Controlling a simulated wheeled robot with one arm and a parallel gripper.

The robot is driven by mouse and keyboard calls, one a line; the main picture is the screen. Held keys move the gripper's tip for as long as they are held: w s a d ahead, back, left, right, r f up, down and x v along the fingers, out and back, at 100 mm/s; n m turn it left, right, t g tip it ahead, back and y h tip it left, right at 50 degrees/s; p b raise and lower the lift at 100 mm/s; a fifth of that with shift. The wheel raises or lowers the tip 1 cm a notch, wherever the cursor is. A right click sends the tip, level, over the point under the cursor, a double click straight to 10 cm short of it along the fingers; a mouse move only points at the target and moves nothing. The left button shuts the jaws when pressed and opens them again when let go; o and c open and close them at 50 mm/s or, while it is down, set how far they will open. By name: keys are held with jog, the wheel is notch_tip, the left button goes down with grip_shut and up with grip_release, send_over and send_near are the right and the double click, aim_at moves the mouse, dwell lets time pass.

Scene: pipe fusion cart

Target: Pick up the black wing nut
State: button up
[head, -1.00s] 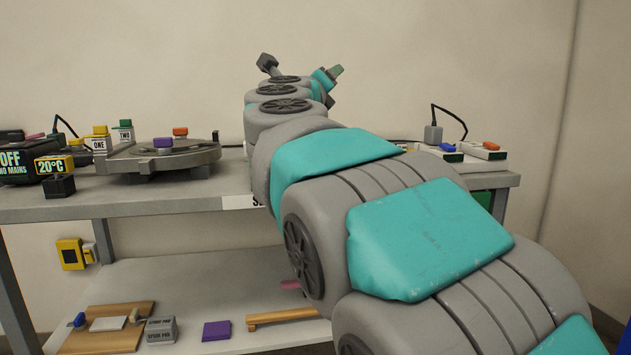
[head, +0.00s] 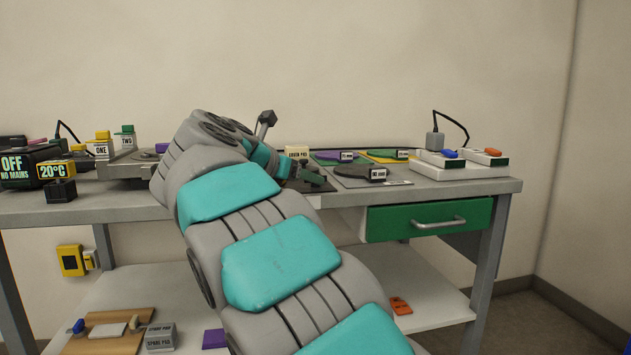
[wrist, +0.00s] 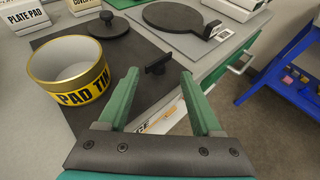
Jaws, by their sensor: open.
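The black wing nut (wrist: 157,66) sits on a dark mat (wrist: 130,52) on the bench top in the wrist view. It has a small bar-like top. My gripper (wrist: 160,75) is open, with one green finger on each side of the wing nut and its tips near it in the picture. I cannot tell whether they are at its height, and nothing is held. In the head view my gripper (head: 312,179) is low over the bench top, and I cannot make out the wing nut there.
A yellow-banded pad tin (wrist: 75,88) stands close left of the left finger. A black disc with a knob (wrist: 115,24) and a black paddle-shaped plate (wrist: 180,17) lie beyond. The bench's front edge is close on the right. A green drawer (head: 428,219) is below.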

aim_at(309, 189)
jog(key=x, duration=0.3)
jog(key=shift+w, duration=0.25)
grip_shut()
dwell(0.5)
